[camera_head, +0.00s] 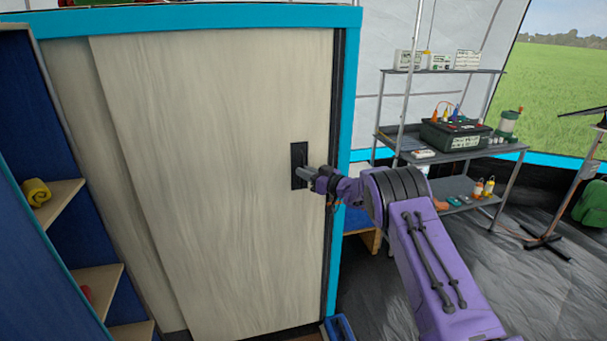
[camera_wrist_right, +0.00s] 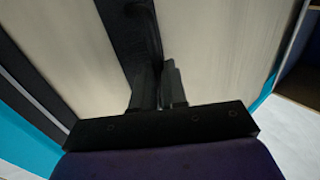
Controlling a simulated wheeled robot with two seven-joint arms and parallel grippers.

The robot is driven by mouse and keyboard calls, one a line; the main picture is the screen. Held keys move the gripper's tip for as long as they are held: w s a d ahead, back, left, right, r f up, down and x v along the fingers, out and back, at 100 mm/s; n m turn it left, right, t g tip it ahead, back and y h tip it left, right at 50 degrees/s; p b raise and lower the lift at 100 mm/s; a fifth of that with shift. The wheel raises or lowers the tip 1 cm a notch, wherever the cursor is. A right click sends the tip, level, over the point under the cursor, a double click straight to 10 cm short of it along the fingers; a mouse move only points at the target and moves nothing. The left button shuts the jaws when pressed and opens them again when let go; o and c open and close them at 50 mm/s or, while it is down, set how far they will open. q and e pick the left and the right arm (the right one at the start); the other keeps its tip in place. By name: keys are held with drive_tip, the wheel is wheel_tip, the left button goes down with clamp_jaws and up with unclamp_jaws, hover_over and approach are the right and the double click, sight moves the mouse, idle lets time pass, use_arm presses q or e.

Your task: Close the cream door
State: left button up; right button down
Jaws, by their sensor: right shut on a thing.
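The cream door (camera_head: 215,180) is a tall sliding panel in a teal-framed cabinet (camera_head: 348,100). It stands in front of another cream panel at its left. A thin dark strip shows between the door's right edge and the frame. A black handle plate (camera_head: 298,158) sits near that edge; it also shows in the wrist view (camera_wrist_right: 128,35). My right gripper (camera_head: 308,174) is at the handle, its arm coming from the right. Its fingers (camera_wrist_right: 158,85) are shut on the handle, though the grasped part is mostly hidden. My left gripper is not in view.
Blue shelves with wooden boards (camera_head: 95,290) stand at the left, holding a yellow roll (camera_head: 36,192). A metal rack (camera_head: 440,150) with a dark battery box (camera_head: 453,135) stands at the right. A blue object (camera_head: 338,328) lies on the floor by the cabinet's lower right corner.

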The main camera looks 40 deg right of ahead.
drive_tip(key=shift+d, duration=0.2)
drive_tip(key=c, duration=1.2)
unclamp_jaws()
drive_tip(key=shift+s, duration=0.1)
drive_tip(key=shift+o, duration=0.2)
drive_tip(key=shift+d, duration=0.2)
drive_tip(key=shift+a, duration=0.1)
drive_tip(key=b+v, duration=0.1)
drive_tip(key=v, duration=0.9)
drive_tip(key=shift+s, duration=0.3)
